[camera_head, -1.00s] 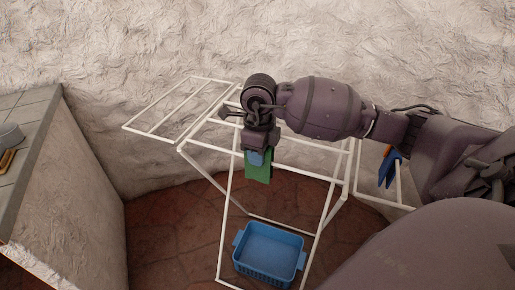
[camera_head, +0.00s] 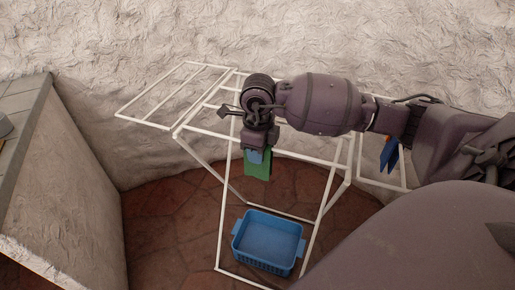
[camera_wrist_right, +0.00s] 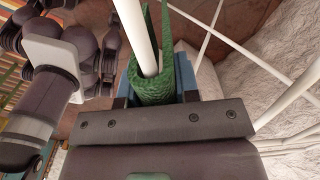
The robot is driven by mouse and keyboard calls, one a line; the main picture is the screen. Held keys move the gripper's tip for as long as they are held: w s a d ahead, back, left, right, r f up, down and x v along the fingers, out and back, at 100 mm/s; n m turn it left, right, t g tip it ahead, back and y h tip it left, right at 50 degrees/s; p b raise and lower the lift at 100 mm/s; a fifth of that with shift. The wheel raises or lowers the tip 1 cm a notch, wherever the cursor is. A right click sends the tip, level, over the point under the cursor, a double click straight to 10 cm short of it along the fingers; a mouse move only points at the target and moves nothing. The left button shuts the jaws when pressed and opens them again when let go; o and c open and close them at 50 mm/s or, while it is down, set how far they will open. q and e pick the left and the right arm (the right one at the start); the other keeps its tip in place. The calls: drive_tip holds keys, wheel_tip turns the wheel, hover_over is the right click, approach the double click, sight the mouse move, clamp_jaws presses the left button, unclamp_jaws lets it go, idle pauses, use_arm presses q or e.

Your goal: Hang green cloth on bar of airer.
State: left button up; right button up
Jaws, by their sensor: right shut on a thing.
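The green cloth (camera_head: 257,168) hangs from my right gripper (camera_head: 257,152) at the front bar of the white airer (camera_head: 310,158). The right gripper points down and is shut on the cloth's top fold. In the right wrist view, the green cloth (camera_wrist_right: 152,85) sits between the blue finger pads. A white bar (camera_wrist_right: 135,28) runs in between the cloth's two layers there. Whether the fold rests on the bar I cannot tell. The gripper and arm hide part of the airer's top. My left gripper is not in view.
A blue basket (camera_head: 268,245) stands on the tiled floor between the airer's legs. A blue cloth piece with some orange (camera_head: 389,153) hangs at the airer's right wing. A counter (camera_head: 25,100) stands at the left, and a rough wall (camera_head: 200,40) is behind.

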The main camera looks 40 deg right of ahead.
drive_tip(key=o, duration=0.7)
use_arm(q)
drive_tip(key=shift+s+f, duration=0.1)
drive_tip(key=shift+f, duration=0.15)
use_arm(e)
drive_tip(key=shift+o, duration=1.4)
wheel_tip(320, 180, up, 9)
drive_tip(key=shift+r+p, duration=0.15)
drive_tip(key=shift+p, duration=0.5)
drive_tip(key=shift+r, duration=0.6)
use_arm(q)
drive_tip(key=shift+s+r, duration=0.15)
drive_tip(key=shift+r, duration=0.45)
use_arm(e)
drive_tip(key=shift+r, duration=0.15)
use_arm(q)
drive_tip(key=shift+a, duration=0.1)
